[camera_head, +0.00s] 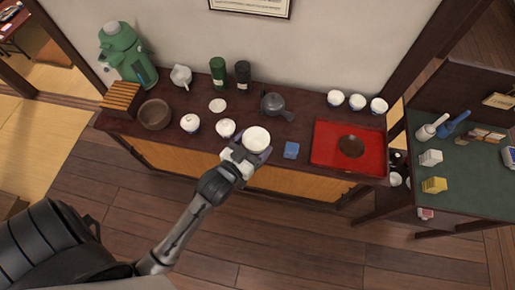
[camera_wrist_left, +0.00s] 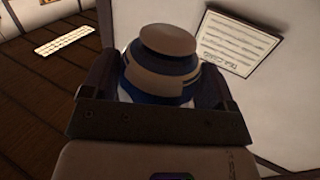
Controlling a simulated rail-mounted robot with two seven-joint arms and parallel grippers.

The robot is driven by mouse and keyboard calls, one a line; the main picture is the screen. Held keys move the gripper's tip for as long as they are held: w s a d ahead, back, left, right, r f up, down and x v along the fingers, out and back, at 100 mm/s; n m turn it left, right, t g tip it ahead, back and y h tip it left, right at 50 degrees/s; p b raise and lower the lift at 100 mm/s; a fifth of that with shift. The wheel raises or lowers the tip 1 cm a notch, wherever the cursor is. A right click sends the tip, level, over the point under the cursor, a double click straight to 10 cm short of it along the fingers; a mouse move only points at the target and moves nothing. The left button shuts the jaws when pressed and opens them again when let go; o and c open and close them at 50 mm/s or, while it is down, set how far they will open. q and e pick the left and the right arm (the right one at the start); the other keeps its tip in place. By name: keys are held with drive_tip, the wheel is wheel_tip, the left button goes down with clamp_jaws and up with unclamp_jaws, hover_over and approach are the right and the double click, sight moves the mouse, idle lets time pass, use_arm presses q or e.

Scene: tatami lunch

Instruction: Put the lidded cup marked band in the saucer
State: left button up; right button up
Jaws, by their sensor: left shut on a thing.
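My left gripper (camera_head: 254,148) is shut on a white lidded cup (camera_head: 257,138) and holds it over the front edge of the dark counter. In the left wrist view this lidded cup (camera_wrist_left: 160,65) sits between the two fingers, with a pale lid and a broad blue band. A dark brown round saucer (camera_head: 350,146) lies on the red tray (camera_head: 323,158), to the right of the held cup and apart from it. Nothing shows on the saucer. My right gripper is not in view.
Two other lidded cups (camera_head: 190,123) (camera_head: 226,128) stand left of the gripper. A dark teapot (camera_head: 275,105) and several white cups (camera_head: 357,102) stand behind. A brown bowl (camera_head: 155,114) is at the left.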

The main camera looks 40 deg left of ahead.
use_arm(q)
drive_tip(key=s+a+f+b, duration=0.2)
drive_tip(key=f+b, duration=0.3)
drive_tip(key=f, duration=0.6)
drive_tip(key=s+a+f+b, duration=0.25)
drive_tip(key=f+b, duration=0.35)
drive_tip(key=f, duration=0.4)
drive_tip(key=s+a+f+b, duration=0.25)
drive_tip(key=f+b, duration=0.25)
drive_tip(key=f, duration=0.6)
drive_tip(key=shift+y, duration=0.3)
drive_tip(key=w+r, duration=0.1)
drive_tip(key=a+r, duration=0.1)
drive_tip(key=w+a+r, duration=0.1)
drive_tip(key=r, duration=0.1)
drive_tip(key=shift+w+a+r, duration=0.1)
drive_tip(key=shift+w+a, duration=0.05)
drive_tip(key=shift+w, duration=0.2)
drive_tip(key=shift+w, duration=0.1)
